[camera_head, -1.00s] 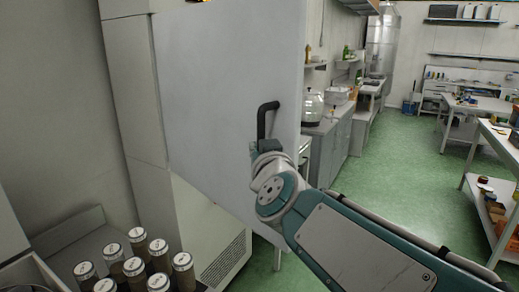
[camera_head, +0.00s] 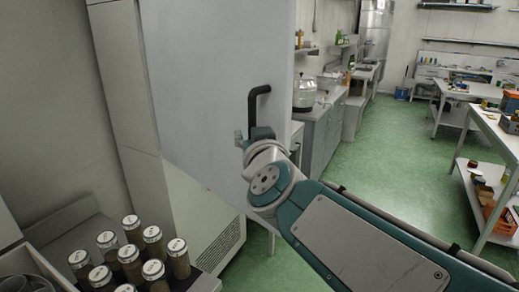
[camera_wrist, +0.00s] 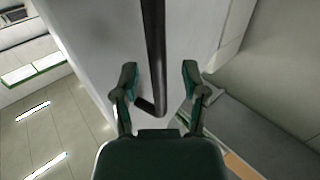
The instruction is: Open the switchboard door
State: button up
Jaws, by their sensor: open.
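The switchboard door (camera_head: 210,70) is a large pale grey panel at the centre left of the head view; it also fills the middle of the wrist view (camera_wrist: 105,45). I cannot tell how far it stands open. Its black bar handle (camera_head: 252,108) is near the right edge. My gripper (camera_head: 252,134) is at the handle's lower end in the head view, where its fingers are partly hidden. In the wrist view my gripper (camera_wrist: 160,72) is open, one finger on each side of the handle (camera_wrist: 154,35), with visible gaps to both fingers.
Several silver-capped jars (camera_head: 131,222) stand at the lower left. A pale cabinet with a vent grille (camera_head: 222,245) is below the door. A counter with a metal pot (camera_head: 304,94) stands behind the door's right edge. Green floor (camera_head: 385,145) is clear, with white tables (camera_head: 490,125) at right.

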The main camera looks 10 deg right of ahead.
jog(key=s, duration=1)
jog(key=shift+s, duration=0.2)
jog(key=shift+f+y, duration=0.1)
jog(key=shift+y, duration=0.2)
jog(key=s+a+f+n+g+y, duration=0.1)
jog(key=s+f+n+g+y, duration=0.15)
jog(key=f, duration=0.35)
jog(key=s+a+f+n+g+y, duration=0.1)
jog(key=f+g, duration=0.3)
jog(key=f, duration=0.2)
jog(key=s+d+f+m+g+h, duration=0.3)
jog(key=s+d+f+g, duration=0.3)
jog(key=f, duration=0.4)
jog(key=s+d+h, duration=0.1)
jog(key=d, duration=0.1)
jog(key=shift+d+f+m, duration=0.25)
jog(key=shift+d+m, duration=0.1)
jog(key=shift+s+a+h, duration=0.1)
jog(key=shift+h, duration=0.15)
